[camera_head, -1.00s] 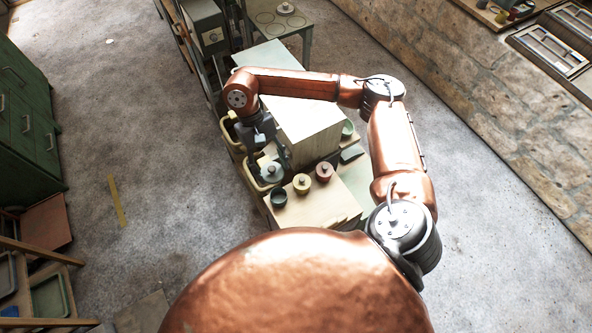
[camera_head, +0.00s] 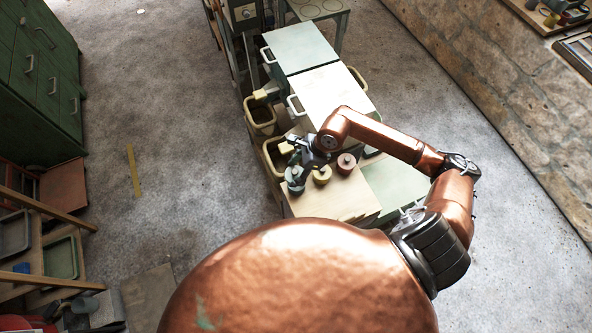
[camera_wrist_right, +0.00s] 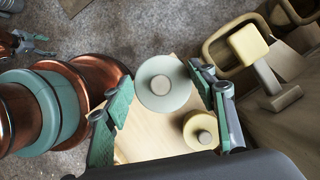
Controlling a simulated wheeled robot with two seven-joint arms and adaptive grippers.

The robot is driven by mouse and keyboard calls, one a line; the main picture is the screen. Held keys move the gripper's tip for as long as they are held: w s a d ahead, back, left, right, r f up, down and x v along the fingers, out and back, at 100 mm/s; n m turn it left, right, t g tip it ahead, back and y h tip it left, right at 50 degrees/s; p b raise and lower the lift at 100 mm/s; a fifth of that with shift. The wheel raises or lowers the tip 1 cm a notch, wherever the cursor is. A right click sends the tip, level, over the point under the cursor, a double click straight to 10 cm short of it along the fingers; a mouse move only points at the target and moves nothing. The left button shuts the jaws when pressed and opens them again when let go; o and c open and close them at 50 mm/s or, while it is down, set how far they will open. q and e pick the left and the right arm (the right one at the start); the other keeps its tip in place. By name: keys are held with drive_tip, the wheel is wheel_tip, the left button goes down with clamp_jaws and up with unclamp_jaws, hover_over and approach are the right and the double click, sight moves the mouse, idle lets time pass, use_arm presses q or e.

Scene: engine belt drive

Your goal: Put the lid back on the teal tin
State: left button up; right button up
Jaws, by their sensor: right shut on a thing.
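The teal tin (camera_head: 297,188) stands at the left front of a wooden board, mostly covered from above. The pale teal lid (camera_wrist_right: 163,83) with its grey knob is between the fingers of my right gripper (camera_wrist_right: 165,95), which is shut on it. In the head view my right gripper (camera_head: 297,163) is directly over the tin. I cannot tell whether the lid touches the rim. My left gripper (camera_wrist_right: 36,44) shows small at the upper left of the wrist view, its fingers apart; it is outside the head view.
A lidded yellow tin (camera_head: 322,176) and a lidded red tin (camera_head: 346,163) stand close by to the right on the wooden board (camera_head: 330,203). Yellowish open bins (camera_head: 262,128) line the left side. White handled boxes (camera_head: 328,95) stand behind.

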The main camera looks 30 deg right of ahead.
sight(299, 174)
drive_tip(key=shift+w+d+f+m+t, duration=0.1)
drive_tip(key=shift+d+f+m+t, duration=0.1)
drive_tip(key=shift+m, duration=0.3)
drive_tip(key=shift+d+f+m+t, duration=0.1)
drive_tip(key=shift+f+m, duration=0.05)
drive_tip(key=shift+m, duration=0.35)
drive_tip(key=shift+d+f+m+h, duration=0.15)
drive_tip(key=shift+f+m+h, duration=0.1)
drive_tip(key=shift+m+h, duration=0.05)
drive_tip(key=shift+f+b, duration=1.5)
drive_tip(key=shift+f, duration=0.55)
drive_tip(key=shift+f+b, duration=0.7)
drive_tip(key=shift+f, duration=0.3)
use_arm(q)
drive_tip(key=s+f, duration=0.1)
drive_tip(key=f, duration=0.1)
drive_tip(key=s+f, duration=0.2)
drive_tip(key=shift+s+f, duration=0.1)
drive_tip(key=shift+f, duration=0.2)
drive_tip(key=shift+s+g, duration=0.1)
drive_tip(key=shift+g, duration=0.2)
use_arm(e)
drive_tip(key=shift+r, duration=0.1)
use_arm(q)
drive_tip(key=shift+f, duration=0.1)
use_arm(e)
drive_tip(key=shift+f, duration=0.2)
drive_tip(key=o, duration=0.9)
